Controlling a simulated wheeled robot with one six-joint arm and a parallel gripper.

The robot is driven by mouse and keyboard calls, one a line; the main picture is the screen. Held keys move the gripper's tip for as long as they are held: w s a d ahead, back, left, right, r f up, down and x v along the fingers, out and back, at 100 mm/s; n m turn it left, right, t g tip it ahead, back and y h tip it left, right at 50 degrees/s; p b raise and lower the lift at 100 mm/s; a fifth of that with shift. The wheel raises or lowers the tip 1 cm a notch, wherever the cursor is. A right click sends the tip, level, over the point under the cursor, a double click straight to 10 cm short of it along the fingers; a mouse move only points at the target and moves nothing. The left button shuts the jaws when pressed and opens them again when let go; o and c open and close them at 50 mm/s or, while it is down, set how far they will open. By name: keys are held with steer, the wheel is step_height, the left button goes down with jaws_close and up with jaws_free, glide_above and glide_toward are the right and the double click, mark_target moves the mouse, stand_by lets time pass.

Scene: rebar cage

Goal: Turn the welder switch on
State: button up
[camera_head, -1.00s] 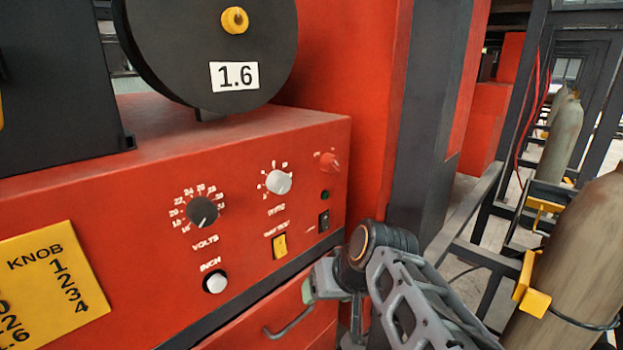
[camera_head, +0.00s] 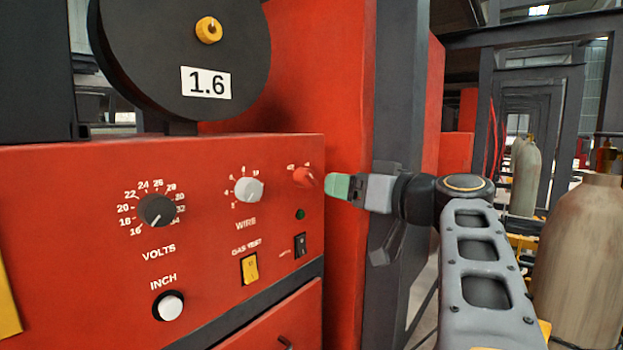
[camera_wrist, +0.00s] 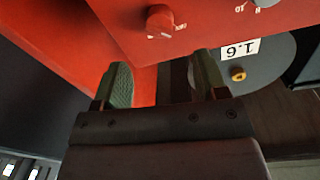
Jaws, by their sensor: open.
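The red welder panel (camera_head: 90,240) has a red rotary knob (camera_head: 305,177) at its upper right, with small white marks above it. A black rocker switch (camera_head: 300,245) sits lower down, under a dark green lamp (camera_head: 300,214). I cannot tell which control is the welder switch. My gripper (camera_head: 338,186) has green pads and is just right of the red knob, apart from it. In the wrist view my gripper (camera_wrist: 164,80) is open and empty, with the red knob (camera_wrist: 160,22) beyond the gap between the fingers.
The panel also carries a volts dial (camera_head: 157,210), a wire dial (camera_head: 248,189), a yellow gas test switch (camera_head: 249,269) and a white inch button (camera_head: 169,306). A wire spool (camera_head: 180,60) stands above. A dark column (camera_head: 390,110) is behind my gripper. Gas cylinders (camera_head: 580,260) stand right.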

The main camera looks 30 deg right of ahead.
mark_target(313, 180)
steer(key=p+x, duration=0.2)
steer(key=x, duration=0.7)
steer(key=shift+w, duration=0.1)
steer(key=c, duration=0.9)
